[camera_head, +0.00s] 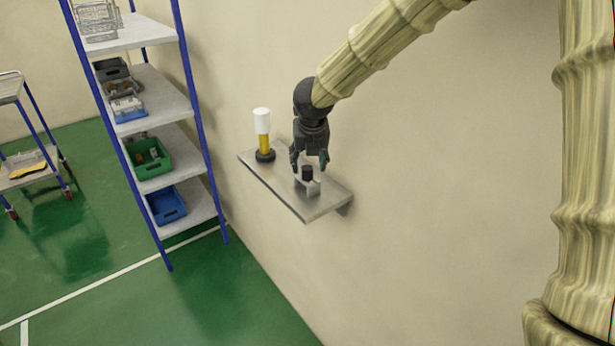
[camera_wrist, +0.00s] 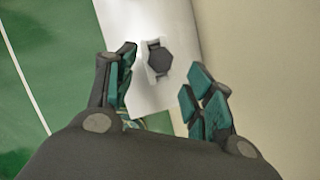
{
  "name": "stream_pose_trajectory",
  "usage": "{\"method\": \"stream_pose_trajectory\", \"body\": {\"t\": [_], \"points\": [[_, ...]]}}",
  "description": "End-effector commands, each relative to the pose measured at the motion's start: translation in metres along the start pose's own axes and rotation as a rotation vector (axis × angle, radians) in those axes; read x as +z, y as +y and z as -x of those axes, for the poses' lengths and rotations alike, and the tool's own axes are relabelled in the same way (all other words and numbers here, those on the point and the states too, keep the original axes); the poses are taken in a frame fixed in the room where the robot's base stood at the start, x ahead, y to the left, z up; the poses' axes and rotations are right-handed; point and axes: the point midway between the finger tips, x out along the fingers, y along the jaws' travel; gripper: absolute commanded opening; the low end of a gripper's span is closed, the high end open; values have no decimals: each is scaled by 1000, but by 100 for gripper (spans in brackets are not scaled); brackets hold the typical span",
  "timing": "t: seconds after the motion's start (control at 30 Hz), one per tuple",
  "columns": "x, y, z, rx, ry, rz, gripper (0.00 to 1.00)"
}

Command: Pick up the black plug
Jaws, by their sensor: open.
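The black plug (camera_head: 307,172) stands on a small grey holder (camera_head: 313,187) on the wall shelf (camera_head: 325,204). In the wrist view the plug (camera_wrist: 160,61) shows from above as a dark, roughly six-sided top, with the pale holder (camera_wrist: 151,73) around part of it. My gripper (camera_head: 309,162) is above the plug in the head view, pointing down. In the wrist view its two teal-padded fingers (camera_wrist: 160,75) are spread apart, with the plug showing beyond the gap between them. Nothing is between the pads. The plug's lower part is hidden.
A yellow and white cylinder on a black base (camera_head: 263,138) stands at the shelf's left end. The wall (camera_head: 430,200) is close behind the shelf. A blue-posted rack (camera_head: 150,130) with bins stands to the left. Green floor (camera_head: 240,290) lies open below.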

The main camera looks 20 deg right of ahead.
Motion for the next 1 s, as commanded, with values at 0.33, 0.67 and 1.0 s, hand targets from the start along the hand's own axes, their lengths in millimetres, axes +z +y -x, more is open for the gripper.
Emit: {"method": "stream_pose_trajectory", "body": {"t": [0.33, 0.67, 1.0], "points": [[-1, 0, -42, 0, 0, 0, 53], [0, 0, -42, 0, 0, 0, 33], [0, 0, -42, 0, 0, 0, 4]]}}
